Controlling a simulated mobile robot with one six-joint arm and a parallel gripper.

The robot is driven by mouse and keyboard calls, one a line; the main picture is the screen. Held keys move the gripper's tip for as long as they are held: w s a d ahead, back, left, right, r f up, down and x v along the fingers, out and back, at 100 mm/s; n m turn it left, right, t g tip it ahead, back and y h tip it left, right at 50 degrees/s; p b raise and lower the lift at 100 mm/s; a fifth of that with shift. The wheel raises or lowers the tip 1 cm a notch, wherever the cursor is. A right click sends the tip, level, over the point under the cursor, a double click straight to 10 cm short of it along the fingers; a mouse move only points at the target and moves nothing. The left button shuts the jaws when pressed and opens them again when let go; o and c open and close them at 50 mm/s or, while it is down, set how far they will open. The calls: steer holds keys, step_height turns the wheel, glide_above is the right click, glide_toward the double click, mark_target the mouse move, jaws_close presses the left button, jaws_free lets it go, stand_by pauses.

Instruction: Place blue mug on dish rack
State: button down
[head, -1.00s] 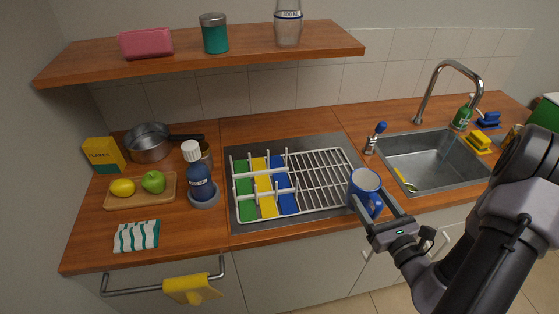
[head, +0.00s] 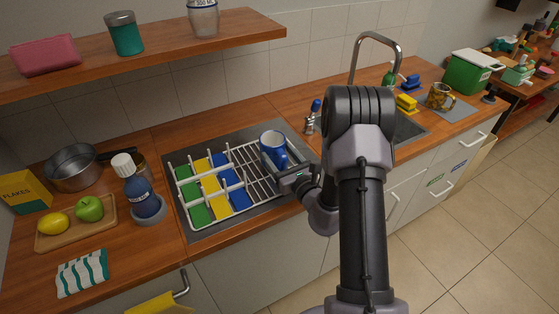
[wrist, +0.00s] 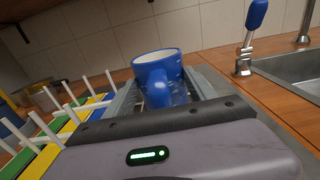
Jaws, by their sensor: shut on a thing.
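The blue mug (head: 270,144) is upright at the right part of the white wire dish rack (head: 262,187). I cannot tell whether its base touches the wires. My gripper (head: 281,161) reaches in from the right and front and is shut on the mug. In the wrist view the mug (wrist: 157,66) stands between my two grey fingers (wrist: 165,93), with its handle facing the camera; its lower part is hidden. The rack's upright pegs (wrist: 70,93) show at the left of the wrist view.
Green, yellow and blue boards (head: 213,189) stand in the rack's left part. A blue bottle (head: 146,203) is left of it. The tap (head: 312,118) and sink (head: 410,127) are to the right, partly behind my arm. A wooden shelf (head: 150,63) overhangs the back left.

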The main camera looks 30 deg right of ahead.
steer(key=shift+f, duration=0.15)
steer(key=shift+f, duration=0.2)
steer(key=shift+c, duration=1.4)
jaws_free()
steer(key=shift+r, duration=0.1)
